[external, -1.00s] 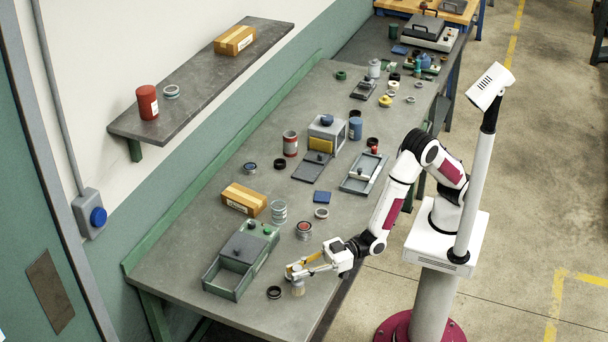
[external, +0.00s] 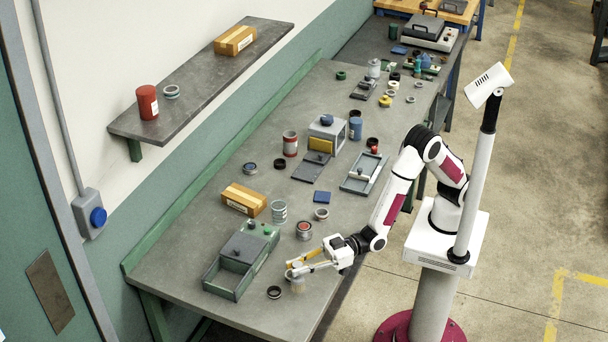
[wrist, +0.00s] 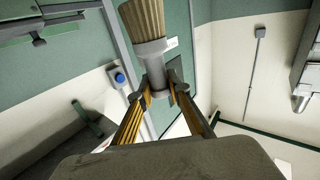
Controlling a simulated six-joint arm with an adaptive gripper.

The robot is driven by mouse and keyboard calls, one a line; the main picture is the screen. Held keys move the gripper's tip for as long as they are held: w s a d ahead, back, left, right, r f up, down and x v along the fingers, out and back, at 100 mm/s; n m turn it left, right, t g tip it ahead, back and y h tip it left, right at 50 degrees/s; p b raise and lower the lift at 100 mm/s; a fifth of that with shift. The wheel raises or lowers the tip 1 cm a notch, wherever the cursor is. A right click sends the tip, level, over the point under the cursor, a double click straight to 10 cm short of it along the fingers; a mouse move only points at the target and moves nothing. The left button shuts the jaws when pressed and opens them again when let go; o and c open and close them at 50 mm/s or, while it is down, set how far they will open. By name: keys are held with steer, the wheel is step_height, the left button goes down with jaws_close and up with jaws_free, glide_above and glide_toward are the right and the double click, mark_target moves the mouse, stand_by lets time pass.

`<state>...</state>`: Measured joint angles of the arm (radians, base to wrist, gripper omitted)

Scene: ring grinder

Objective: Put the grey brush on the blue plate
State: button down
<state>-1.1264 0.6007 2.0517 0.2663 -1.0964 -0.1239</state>
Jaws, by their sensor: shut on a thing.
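The grey brush (wrist: 153,58) is between the fingertips of my gripper (wrist: 160,92) in the wrist view, gripped by its grey part, with tan bristles toward the top of the picture. In the external view my gripper (external: 290,269) is over the near end of the bench, and the brush (external: 297,286) shows just below the fingertips. I cannot tell how far it is above the bench.
A black ring (external: 274,292) lies close beside the brush. A grey-green open box (external: 232,282) stands to the left. A cardboard box (external: 243,199) is farther left.

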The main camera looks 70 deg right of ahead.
steer(key=shift+w, duration=0.1)
steer(key=w+d+r+m+t+h, duration=0.1)
steer(key=w+d+m+t+h, duration=0.3)
steer(key=w+d, duration=0.7)
steer(key=w+d+r+m+t+h, duration=0.15)
steer(key=w+d+m+h, duration=0.4)
steer(key=d, duration=0.95)
steer(key=s+d+f+m+g+h, duration=0.1)
steer(key=d+m+h, duration=0.6)
steer(key=d, duration=2.1)
steer(key=s+g+h, duration=0.1)
steer(key=h, duration=0.6)
steer(key=shift+s, duration=0.35)
steer(key=shift+a+m+h, duration=0.1)
steer(key=shift+m+h, duration=0.15)
steer(key=shift+f, duration=2.9)
